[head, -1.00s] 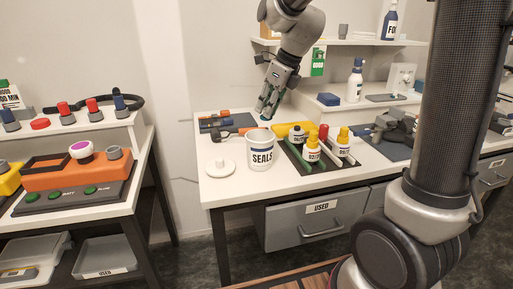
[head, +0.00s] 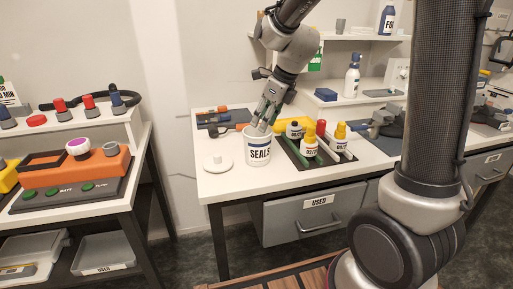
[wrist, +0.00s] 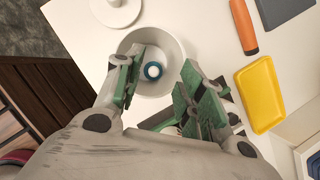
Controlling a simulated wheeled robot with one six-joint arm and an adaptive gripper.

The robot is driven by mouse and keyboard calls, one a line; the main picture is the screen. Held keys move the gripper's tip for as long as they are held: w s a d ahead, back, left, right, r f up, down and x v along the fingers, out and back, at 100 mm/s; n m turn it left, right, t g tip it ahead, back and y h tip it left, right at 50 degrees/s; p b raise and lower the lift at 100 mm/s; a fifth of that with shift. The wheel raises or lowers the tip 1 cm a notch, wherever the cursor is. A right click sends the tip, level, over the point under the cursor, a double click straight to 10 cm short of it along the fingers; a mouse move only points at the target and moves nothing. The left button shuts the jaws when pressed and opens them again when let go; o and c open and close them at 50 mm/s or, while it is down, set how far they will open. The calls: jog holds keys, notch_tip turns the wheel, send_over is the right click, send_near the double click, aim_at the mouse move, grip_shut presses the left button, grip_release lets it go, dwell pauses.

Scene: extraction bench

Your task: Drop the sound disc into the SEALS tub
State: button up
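The white SEALS tub (head: 258,152) stands upright near the front left of the bench, its lid off; its rim also shows in the wrist view (wrist: 178,47). A small round disc, blue with a pale centre (wrist: 153,71), shows inside the tub in the wrist view, apart from both fingers. My gripper (head: 260,126) is over the tub's mouth, fingers pointing down. In the wrist view its green-padded fingers (wrist: 160,90) are spread, with nothing held between them. The disc is hidden by the tub wall in the head view.
A white lid (head: 217,163) lies left of the tub. A dark rack with several bottles (head: 309,146) stands close on the right. A yellow tray (wrist: 258,94) and an orange-handled tool (wrist: 243,26) lie behind. The USED drawer (head: 314,213) is below.

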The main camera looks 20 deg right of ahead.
jog(key=v, duration=1.2)
jog(key=s+d+f+n+h, duration=0.1)
jog(key=s+d+n, duration=0.2)
jog(key=s+n, duration=0.4)
jog(key=s+d+f+n+h, duration=0.1)
jog(key=s+d+n, duration=0.3)
jog(key=s+n, duration=0.4)
jog(key=s+d+f+n+t+h, duration=0.1)
jog(key=s+d+n, duration=0.3)
jog(key=s+n, duration=0.4)
jog(key=f+n, duration=0.1)
jog(key=n, duration=0.3)
jog(key=shift+d, duration=0.15)
